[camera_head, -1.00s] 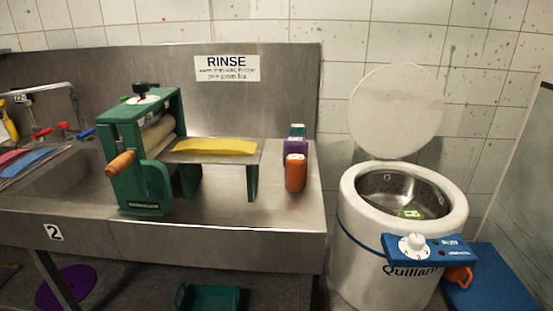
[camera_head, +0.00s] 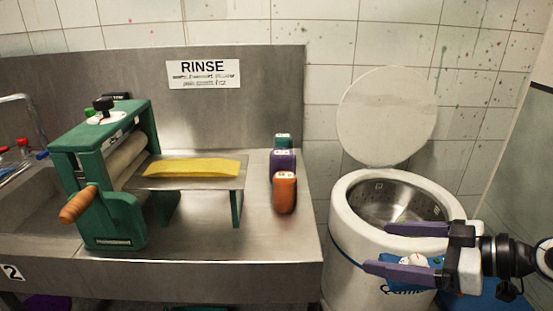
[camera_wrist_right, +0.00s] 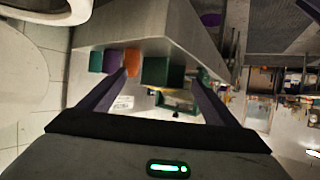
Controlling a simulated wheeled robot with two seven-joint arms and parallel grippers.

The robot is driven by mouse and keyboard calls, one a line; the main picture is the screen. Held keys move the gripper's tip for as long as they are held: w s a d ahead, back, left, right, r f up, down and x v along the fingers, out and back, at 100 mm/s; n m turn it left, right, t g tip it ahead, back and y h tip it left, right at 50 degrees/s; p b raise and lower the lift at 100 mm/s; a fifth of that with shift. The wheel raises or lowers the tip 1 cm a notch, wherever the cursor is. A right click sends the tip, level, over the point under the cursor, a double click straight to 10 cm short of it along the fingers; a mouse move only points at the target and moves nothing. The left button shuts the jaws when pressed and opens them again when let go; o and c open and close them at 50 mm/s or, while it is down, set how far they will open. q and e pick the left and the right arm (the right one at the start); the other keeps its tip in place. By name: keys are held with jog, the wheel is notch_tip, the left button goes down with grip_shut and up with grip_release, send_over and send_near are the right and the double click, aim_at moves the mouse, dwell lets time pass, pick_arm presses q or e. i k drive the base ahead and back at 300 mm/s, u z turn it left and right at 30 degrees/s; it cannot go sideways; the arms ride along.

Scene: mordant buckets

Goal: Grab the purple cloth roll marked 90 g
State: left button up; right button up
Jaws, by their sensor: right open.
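The purple cloth roll (camera_head: 282,161) stands on the steel counter near its right edge, between an orange roll (camera_head: 285,193) in front and a green roll (camera_head: 283,141) behind. Its label is too small to read. In the right wrist view the purple roll (camera_wrist_right: 113,60) shows between the orange and green ones, near the left finger's tip. My right gripper (camera_head: 377,247) is open and empty, in front of the white drum, to the right of the rolls and apart from them. My left gripper is not in view.
A green mangle (camera_head: 105,180) with a wooden handle stands left on the counter (camera_head: 215,250). A yellow cloth (camera_head: 192,168) lies on its tray. The white drum (camera_head: 345,230) with raised lid (camera_head: 387,115) stands right. Bare counter lies in front of the rolls.

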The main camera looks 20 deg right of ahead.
aim_at(281, 159)
jog(key=i, duration=1.2)
